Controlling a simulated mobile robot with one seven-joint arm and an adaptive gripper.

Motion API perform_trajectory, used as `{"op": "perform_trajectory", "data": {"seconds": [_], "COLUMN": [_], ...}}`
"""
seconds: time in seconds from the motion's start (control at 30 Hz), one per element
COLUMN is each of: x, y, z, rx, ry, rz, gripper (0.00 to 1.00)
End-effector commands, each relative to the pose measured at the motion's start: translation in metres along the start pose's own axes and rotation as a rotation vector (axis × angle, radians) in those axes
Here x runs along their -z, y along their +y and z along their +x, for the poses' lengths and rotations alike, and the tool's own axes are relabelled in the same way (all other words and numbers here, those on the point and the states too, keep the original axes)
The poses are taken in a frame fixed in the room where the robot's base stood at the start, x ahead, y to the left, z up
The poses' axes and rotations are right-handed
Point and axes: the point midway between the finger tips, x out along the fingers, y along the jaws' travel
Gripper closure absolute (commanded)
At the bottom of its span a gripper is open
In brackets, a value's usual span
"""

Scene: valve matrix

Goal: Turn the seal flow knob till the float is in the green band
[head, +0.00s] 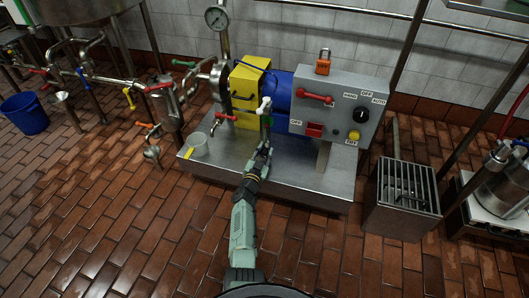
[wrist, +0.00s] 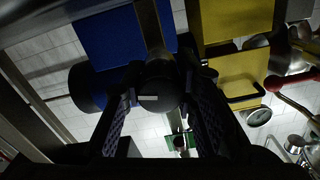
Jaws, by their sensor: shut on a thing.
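My gripper (head: 266,147) reaches over the front of the metal skid, below the gap between the yellow guard and the blue motor. In the wrist view its two dark ridged fingers (wrist: 158,82) stand on either side of a dark round knob (wrist: 158,96), shut on it. This appears to be the seal flow knob; the fingers hide it in the head view. A small upright flow gauge (head: 266,119) with some green on it stands just above my gripper. A green part (wrist: 190,139) shows beyond the knob in the wrist view. I cannot make out the float.
The yellow guard (head: 247,88) and blue motor (head: 280,92) stand close behind. A grey control box (head: 345,92) with a red handle and orange padlock is to the right. Brick floor is clear in front.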

Motion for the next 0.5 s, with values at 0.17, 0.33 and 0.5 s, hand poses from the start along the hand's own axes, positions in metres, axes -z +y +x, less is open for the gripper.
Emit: {"op": "perform_trajectory", "data": {"seconds": [0.17, 0.33, 0.5], "x": [0.0002, 0.0004, 0.0004], "y": [-0.0001, -0.0001, -0.0002], "z": [0.0004, 0.0005, 0.0005], "rx": [0.000, 0.000, 0.000], "ry": [0.000, 0.000, 0.000], "rz": [0.084, 0.086, 0.085], "gripper": [1.00, 1.00, 0.68]}}
